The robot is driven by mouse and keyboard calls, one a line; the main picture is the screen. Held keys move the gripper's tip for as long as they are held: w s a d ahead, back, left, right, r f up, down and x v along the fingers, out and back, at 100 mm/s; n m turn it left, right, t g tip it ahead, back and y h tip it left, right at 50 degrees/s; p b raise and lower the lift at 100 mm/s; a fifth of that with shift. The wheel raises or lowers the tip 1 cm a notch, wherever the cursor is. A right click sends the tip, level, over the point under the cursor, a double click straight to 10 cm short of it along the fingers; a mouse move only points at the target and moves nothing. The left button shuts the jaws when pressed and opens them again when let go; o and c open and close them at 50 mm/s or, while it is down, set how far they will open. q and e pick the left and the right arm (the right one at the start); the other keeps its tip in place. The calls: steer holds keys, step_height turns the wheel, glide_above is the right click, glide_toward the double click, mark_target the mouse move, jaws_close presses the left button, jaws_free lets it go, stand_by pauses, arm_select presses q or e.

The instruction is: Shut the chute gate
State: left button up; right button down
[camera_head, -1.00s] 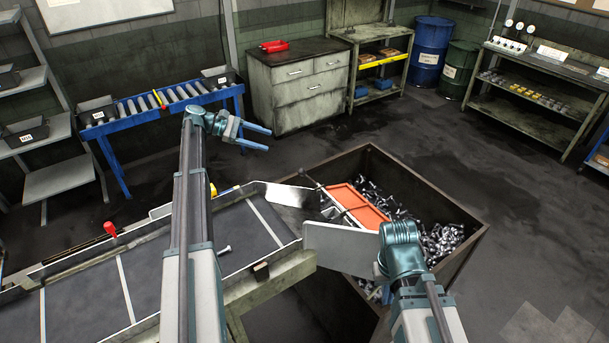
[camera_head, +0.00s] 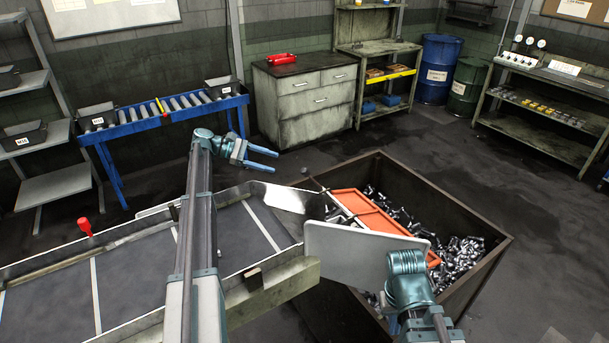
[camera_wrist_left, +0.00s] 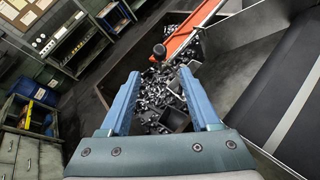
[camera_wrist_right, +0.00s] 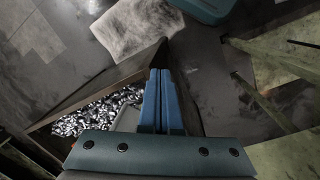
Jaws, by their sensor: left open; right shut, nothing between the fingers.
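An orange chute (camera_head: 368,212) runs over a bin of bolts past the conveyor's end; it also shows in the left wrist view (camera_wrist_left: 196,30). A pale grey plate (camera_head: 350,248) stands along its near side. A thin rod with a dark knob (camera_head: 304,171) lies at the chute's upper end; the knob also shows in the left wrist view (camera_wrist_left: 158,50). I cannot tell which part is the gate. My left gripper (camera_head: 269,159) is open and empty, above and left of the knob. My right gripper (camera_wrist_right: 162,78) is shut and empty near the bin's edge, largely hidden in the head view.
The belt conveyor (camera_head: 130,262) fills the lower left, with a red-knobbed lever (camera_head: 84,227) at its far side. The brown bin (camera_head: 490,262) stands at its end. Clear floor lies behind the bin, before the cabinet (camera_head: 305,100) and roller table (camera_head: 170,112).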

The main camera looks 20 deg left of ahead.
mark_target(305, 172)
arm_select(q)
steer(key=shift+b+x, duration=2.15)
steer(key=shift+x, duration=4.35)
jaws_close()
